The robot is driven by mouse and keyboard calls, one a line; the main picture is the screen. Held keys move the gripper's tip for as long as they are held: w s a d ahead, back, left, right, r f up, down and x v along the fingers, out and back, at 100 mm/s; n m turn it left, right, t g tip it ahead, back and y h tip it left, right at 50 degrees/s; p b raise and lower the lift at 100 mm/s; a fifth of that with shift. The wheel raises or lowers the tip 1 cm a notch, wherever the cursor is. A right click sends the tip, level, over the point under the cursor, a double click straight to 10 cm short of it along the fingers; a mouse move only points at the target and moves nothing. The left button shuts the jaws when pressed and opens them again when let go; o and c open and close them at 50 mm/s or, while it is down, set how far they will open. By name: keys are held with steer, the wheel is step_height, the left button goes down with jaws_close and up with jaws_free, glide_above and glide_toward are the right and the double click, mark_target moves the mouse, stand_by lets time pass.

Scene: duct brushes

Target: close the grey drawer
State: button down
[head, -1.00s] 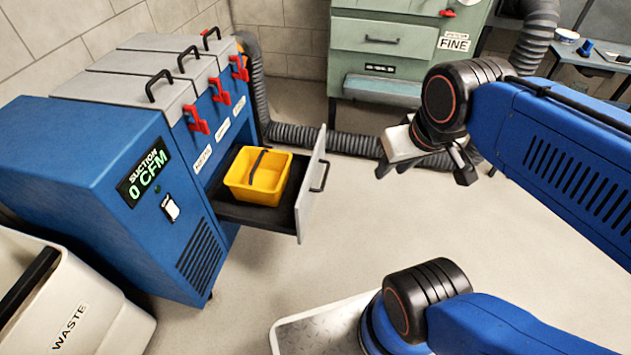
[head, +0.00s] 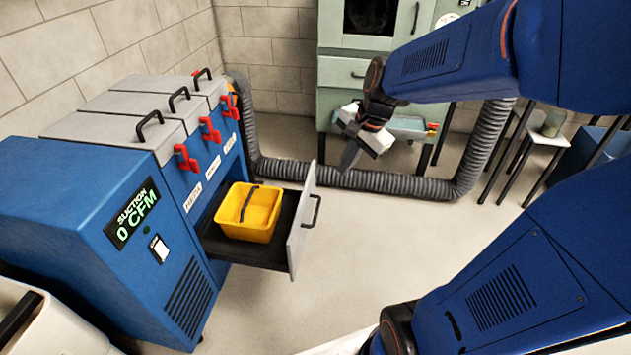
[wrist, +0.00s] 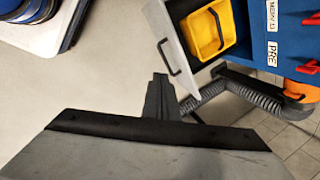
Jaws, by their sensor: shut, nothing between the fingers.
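The grey drawer (head: 302,222) stands pulled out from the front of the blue suction cabinet (head: 105,222). Its grey front panel has a black handle (head: 312,211). A yellow bin (head: 248,212) with a black handle sits inside it. The drawer also shows in the wrist view (wrist: 171,52), at the top. My gripper (head: 350,156) is beyond the drawer and to the upper right of it in the head view, apart from it. In the wrist view my gripper's dark fingers (wrist: 160,90) are together with nothing between them, pointing toward the drawer area.
A grey corrugated hose (head: 385,181) runs along the floor behind the drawer. A green cabinet (head: 338,72) stands at the back. Stools (head: 545,140) stand at the right. A white waste bin (head: 50,325) is at the lower left. Floor in front of the drawer is clear.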

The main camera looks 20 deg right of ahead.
steer(key=w+d+f+m+y, duration=0.2)
steer(key=w+d+f+m, duration=0.2)
steer(key=w+f+m, duration=0.75)
steer(key=shift+n+g, duration=0.3)
steer(key=shift+n, duration=0.05)
steer(key=w+a+f, duration=0.1)
steer(key=f, duration=0.1)
steer(key=w+a+f, duration=0.2)
steer(key=f, duration=0.1)
steer(key=w+a+f, duration=0.2)
steer(key=f, duration=0.1)
steer(key=shift+a+f, duration=0.15)
steer(key=shift+w+a, duration=0.3)
steer(key=shift+a, duration=0.15)
steer(key=shift+a, duration=0.15)
